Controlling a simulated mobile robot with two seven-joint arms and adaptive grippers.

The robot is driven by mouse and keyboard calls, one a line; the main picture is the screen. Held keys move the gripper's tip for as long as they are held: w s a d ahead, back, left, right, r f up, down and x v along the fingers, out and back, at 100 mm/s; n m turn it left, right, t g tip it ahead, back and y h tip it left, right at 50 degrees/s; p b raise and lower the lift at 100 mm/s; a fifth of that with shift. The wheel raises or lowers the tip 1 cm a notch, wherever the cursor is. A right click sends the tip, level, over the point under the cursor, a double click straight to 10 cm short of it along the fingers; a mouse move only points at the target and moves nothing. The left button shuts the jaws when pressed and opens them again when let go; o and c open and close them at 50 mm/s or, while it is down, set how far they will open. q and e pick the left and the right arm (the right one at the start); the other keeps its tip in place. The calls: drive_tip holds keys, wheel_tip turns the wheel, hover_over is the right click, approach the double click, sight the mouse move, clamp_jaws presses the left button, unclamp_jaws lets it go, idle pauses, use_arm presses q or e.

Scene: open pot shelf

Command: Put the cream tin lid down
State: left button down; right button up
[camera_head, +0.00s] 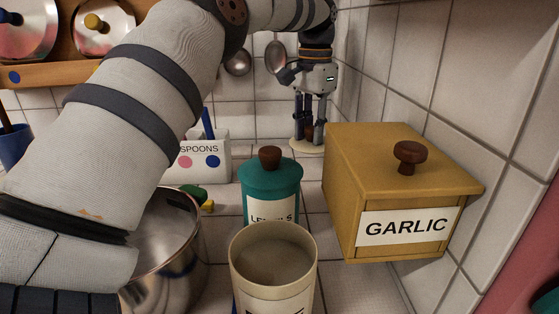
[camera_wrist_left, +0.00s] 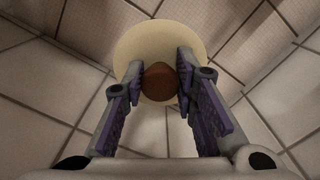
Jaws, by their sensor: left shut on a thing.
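The cream tin lid (camera_head: 303,147) is a round cream disc at the back, left of the garlic box; it also shows in the left wrist view (camera_wrist_left: 150,42). My left gripper (camera_head: 309,133) points down and is shut on the lid's brown knob (camera_wrist_left: 160,82). The lid looks level and low by the counter; I cannot tell whether it touches it. The cream tin (camera_head: 236,275) stands open at the front, with its label cut off by the picture edge. My right gripper is not in view.
A teal tin (camera_head: 255,197) with its lid on stands behind the cream tin. The yellow GARLIC box (camera_head: 365,185) stands at the right. A steel pot (camera_head: 180,260) is left, partly behind my arm. A white SPOONS holder (camera_head: 205,160) stands by the tiled back wall.

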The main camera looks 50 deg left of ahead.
use_arm(q)
wheel_tip(320, 180, down, 6)
drive_tip(key=shift+f, duration=0.15)
drive_tip(key=c, duration=1.3)
unclamp_jaws()
drive_tip(key=shift+f, duration=0.15)
wheel_tip(320, 180, up, 8)
drive_tip(key=shift+f, duration=0.1)
